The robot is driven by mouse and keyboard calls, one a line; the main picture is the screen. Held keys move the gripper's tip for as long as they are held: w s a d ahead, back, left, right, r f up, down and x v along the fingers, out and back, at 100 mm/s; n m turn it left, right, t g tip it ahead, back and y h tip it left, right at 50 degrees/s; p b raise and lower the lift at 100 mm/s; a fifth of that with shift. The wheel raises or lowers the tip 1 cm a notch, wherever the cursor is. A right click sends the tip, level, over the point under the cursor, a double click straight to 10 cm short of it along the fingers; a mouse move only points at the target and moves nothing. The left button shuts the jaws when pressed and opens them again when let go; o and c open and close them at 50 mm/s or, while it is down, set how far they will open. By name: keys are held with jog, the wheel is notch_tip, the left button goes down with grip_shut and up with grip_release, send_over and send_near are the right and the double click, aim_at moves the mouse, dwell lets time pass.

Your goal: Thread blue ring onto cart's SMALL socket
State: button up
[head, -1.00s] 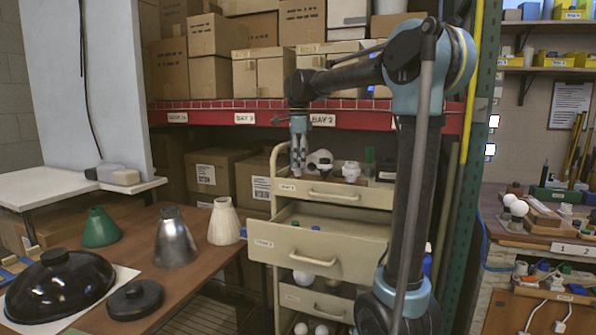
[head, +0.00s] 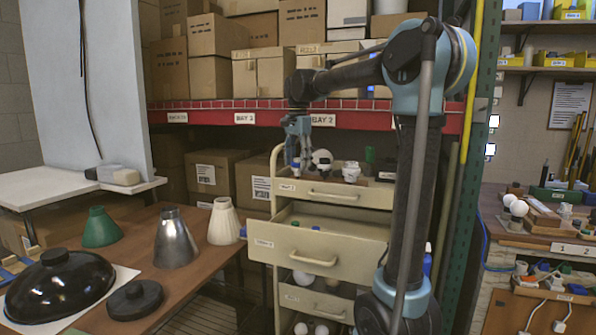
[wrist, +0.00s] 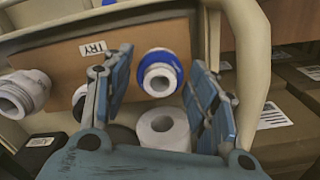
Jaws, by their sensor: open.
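In the wrist view the blue ring (wrist: 176,58) sits around a white socket (wrist: 158,80), whose round end shows inside the ring. My gripper (wrist: 160,73) is open, with one finger on each side of the ring. Another white socket (wrist: 22,92) stands at the left, and a white hollow cylinder (wrist: 163,128) lies nearer, between the fingers. In the head view my gripper (head: 297,152) is at the left end of the cart's (head: 340,193) top, with a little blue showing low between its fingers. I cannot tell how far down the ring sits.
The cart's curved rail (head: 275,165) stands close to the left of my gripper. An open drawer (head: 318,252) juts out below. The table at left holds lampshades (head: 175,240).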

jog(key=n, duration=0.6)
jog(key=shift+n, duration=0.4)
jog(key=n, duration=0.7)
jog(key=c, duration=1.1)
jog(key=m, duration=0.3)
jog(key=shift+m, duration=0.4)
jog(key=shift+c, duration=0.2)
jog(key=m, duration=0.3)
jog(key=shift+f, duration=0.1)
jog(key=shift+m, duration=0.3)
